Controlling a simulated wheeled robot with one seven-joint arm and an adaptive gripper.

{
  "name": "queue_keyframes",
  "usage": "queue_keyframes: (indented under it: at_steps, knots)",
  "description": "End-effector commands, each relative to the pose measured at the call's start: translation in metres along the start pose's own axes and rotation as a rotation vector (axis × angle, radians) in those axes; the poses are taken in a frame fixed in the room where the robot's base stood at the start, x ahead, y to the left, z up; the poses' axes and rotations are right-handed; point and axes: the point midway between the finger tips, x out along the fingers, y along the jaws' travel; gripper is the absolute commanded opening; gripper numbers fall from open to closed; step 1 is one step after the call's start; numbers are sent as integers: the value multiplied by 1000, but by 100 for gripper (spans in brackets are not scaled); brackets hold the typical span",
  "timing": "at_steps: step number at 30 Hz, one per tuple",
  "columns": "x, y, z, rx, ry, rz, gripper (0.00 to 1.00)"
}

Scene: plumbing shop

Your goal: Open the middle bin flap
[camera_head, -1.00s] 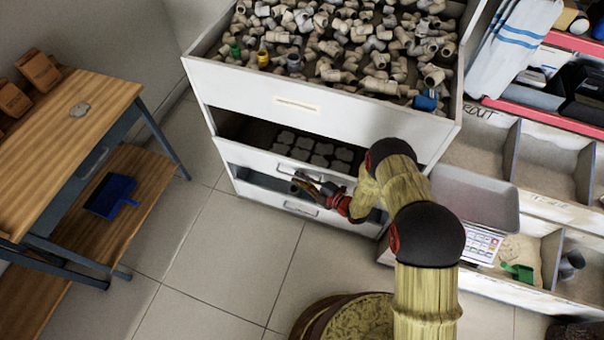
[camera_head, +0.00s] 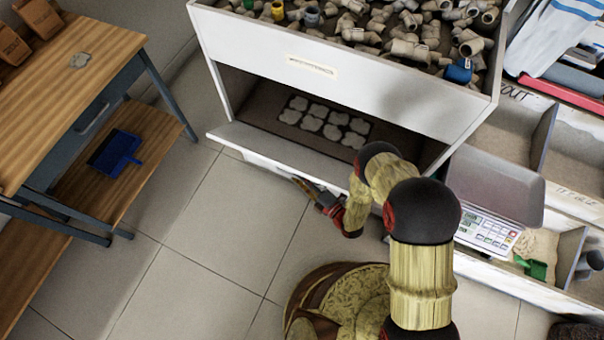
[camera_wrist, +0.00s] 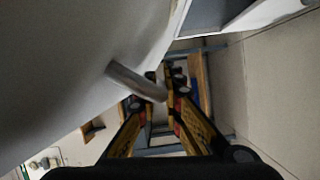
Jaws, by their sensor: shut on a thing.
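The middle bin flap (camera_head: 285,147) is a white panel on the white cabinet, below the large upper front. It stands out from the cabinet, leaving a wide opening above its top edge. Through the opening I see the dark bin inside with several pale flat pieces (camera_head: 322,122). My gripper (camera_head: 302,185) is in front of the flap, low on its outer side. In the wrist view a grey bar handle (camera_wrist: 137,80) sticks out from the white panel and reaches between my fingertips (camera_wrist: 163,82). My gripper is shut on it. The flap's lower part is partly hidden by my arm.
The upper bin's white front (camera_head: 340,80) overhangs the opening, with pipe fittings heaped above. A scale (camera_head: 485,232) and open bins stand to the right. A wooden table (camera_head: 70,90) with a blue dustpan (camera_head: 115,153) below is left. Tiled floor between is clear.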

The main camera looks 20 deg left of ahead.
Motion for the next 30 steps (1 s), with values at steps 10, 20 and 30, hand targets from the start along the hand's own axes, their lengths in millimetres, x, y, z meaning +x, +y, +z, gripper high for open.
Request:
queue_keyframes:
  at_steps: [10, 20, 30]
  knots:
    - [0, -7, -4, -51, 4, 25, 0]
    - [0, -6, -4, -51, 4, 26, 9]
    - [0, -6, -2, -52, 2, 25, 27]
